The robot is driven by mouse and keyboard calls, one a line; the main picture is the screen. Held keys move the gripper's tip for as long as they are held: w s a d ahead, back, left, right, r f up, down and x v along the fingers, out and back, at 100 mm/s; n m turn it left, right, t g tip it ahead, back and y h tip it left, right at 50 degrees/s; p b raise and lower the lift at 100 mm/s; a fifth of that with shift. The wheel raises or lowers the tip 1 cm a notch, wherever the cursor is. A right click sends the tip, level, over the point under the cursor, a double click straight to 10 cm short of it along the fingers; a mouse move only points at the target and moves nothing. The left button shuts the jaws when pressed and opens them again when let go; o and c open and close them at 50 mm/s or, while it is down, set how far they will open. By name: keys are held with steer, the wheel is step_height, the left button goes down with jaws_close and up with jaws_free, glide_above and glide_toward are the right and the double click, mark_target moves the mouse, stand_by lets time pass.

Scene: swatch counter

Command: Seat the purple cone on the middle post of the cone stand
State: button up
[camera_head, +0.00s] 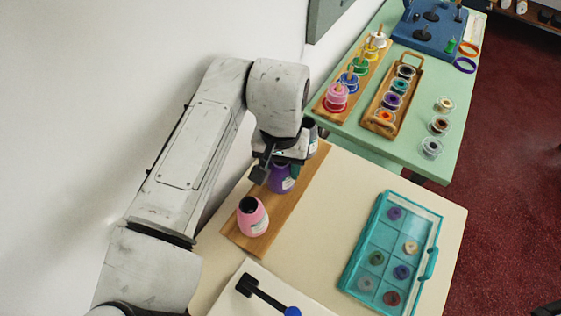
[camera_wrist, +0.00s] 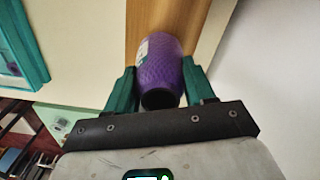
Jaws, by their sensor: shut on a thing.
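The purple cone (camera_head: 281,181) is below my gripper (camera_head: 279,171), over the middle of the wooden cone stand (camera_head: 276,222). In the wrist view the purple cone (camera_wrist: 158,66) lies between the two green fingers of my gripper (camera_wrist: 158,72), which are shut on it. Its dark open end faces the camera, and the wooden board shows beyond it. The middle post is hidden, and I cannot tell whether the cone's base touches the board. A pink cone (camera_head: 253,217) stands at the near end of the stand.
A teal compartment case (camera_head: 345,275) with several small discs stands to the right on the cream table. A white board with a black-and-blue tool (camera_head: 262,294) is at the front. The green counter (camera_head: 420,155) behind holds wooden racks and a blue tray. A wall is close on the left.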

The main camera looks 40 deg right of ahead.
stand_by(0.3)
steer(key=o, duration=1.2)
step_height(320, 180, up, 11)
steer(key=shift+f, duration=0.1)
stand_by(0.5)
